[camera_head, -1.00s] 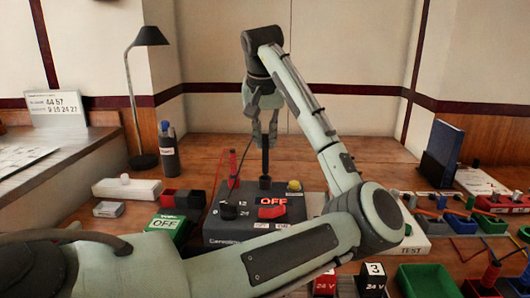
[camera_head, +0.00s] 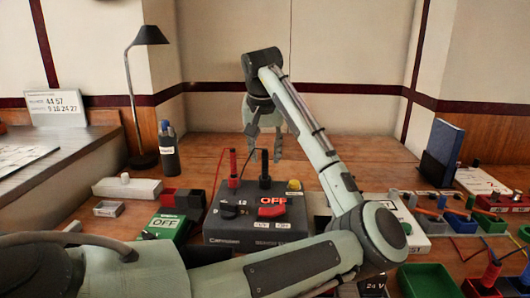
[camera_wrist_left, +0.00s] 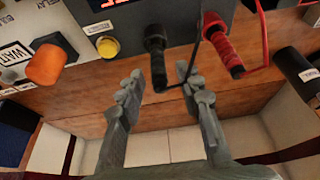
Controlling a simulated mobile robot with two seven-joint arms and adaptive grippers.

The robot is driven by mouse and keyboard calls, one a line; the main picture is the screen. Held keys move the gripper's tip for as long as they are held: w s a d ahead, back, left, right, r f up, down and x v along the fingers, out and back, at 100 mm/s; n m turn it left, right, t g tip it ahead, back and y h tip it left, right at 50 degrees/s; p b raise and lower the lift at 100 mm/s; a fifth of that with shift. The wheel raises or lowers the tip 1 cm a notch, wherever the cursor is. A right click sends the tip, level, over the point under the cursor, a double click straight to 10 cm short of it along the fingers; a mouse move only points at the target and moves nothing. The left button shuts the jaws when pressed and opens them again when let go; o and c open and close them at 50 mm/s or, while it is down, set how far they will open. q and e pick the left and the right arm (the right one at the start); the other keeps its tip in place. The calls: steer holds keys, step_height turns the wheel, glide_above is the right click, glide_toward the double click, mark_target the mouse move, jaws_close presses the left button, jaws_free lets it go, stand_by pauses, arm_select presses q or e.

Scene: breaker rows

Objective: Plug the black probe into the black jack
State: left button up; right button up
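The black probe (camera_head: 264,166) stands upright at the back of the dark box (camera_head: 255,226), beside the red probe (camera_head: 233,165). Its lower end meets the box top, so the black jack is hidden beneath it. In the left wrist view the black probe (camera_wrist_left: 155,55) has a thin black cord, and the red probe (camera_wrist_left: 224,48) is to its right. My left gripper (camera_head: 265,150) is open, its fingers spread behind and above the black probe. In the wrist view the fingers (camera_wrist_left: 160,92) are empty and apart from the probe. My right gripper is not in view.
A green OFF box (camera_head: 166,227) stands to the left. Bins and a test panel crowd the right. Bare wooden table lies behind the box.

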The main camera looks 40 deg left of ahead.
arm_select(q)
steer(key=shift+r, duration=0.2)
steer(key=v, duration=1.2)
steer(key=shift+p, duration=0.4)
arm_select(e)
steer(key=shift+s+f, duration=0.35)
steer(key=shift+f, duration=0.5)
arm_select(q)
steer(key=shift+w+a, duration=0.1)
